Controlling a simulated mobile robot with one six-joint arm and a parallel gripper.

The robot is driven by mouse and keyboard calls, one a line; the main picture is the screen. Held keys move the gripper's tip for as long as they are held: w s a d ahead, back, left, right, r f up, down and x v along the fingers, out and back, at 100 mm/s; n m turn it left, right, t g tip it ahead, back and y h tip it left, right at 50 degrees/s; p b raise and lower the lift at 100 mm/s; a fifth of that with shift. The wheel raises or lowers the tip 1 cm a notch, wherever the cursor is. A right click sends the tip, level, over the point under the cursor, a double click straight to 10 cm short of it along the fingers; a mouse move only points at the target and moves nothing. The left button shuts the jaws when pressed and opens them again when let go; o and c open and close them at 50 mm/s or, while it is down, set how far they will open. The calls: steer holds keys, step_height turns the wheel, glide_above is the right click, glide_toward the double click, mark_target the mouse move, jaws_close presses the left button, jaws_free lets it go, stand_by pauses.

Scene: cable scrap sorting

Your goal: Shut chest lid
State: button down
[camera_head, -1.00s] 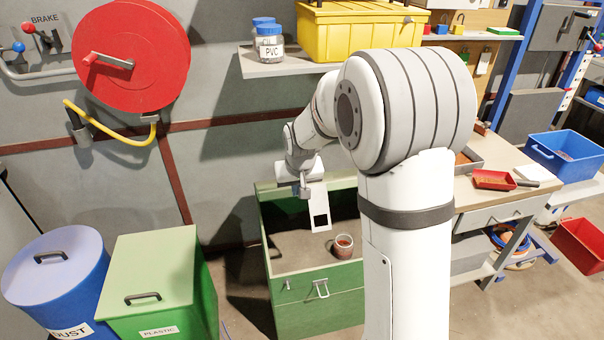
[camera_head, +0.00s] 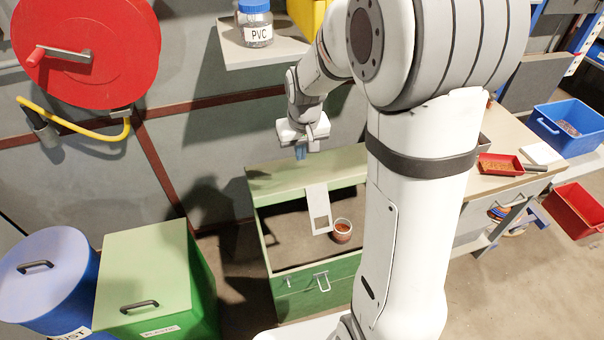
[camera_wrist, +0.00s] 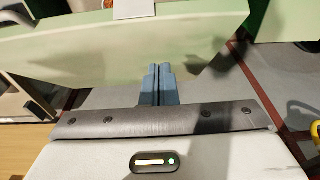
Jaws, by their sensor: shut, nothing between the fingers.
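The green chest (camera_head: 300,302) stands on the floor with its inside showing. Its pale green lid (camera_head: 275,180) is raised along the back edge. My gripper (camera_head: 301,153) is above and behind the lid, fingers pointing down, empty and shut. In the wrist view the closed blue-grey fingertips (camera_wrist: 158,68) overlap the lid's broad pale face (camera_wrist: 90,52); I cannot tell if they touch it. A metal latch (camera_head: 322,281) is on the chest's front.
A jar with reddish contents (camera_head: 342,230) stands inside the chest. A green plastic bin (camera_head: 150,280) and a blue dust bin (camera_head: 50,270) stand left. A shelf (camera_head: 262,52) with a PVC jar (camera_head: 256,24) is above. A workbench (camera_head: 520,135) is to the right.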

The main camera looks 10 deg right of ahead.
mark_target(303, 185)
steer(key=f, duration=0.4)
steer(key=shift+w+d, duration=0.1)
steer(key=shift+w, duration=0.25)
steer(key=f, duration=0.1)
steer(key=s+f, duration=0.1)
steer(key=f, duration=0.1)
steer(key=shift+s, duration=0.3)
steer(key=shift+s+d+f, duration=0.1)
steer(key=shift+s+f, duration=0.15)
steer(key=shift+f, duration=0.25)
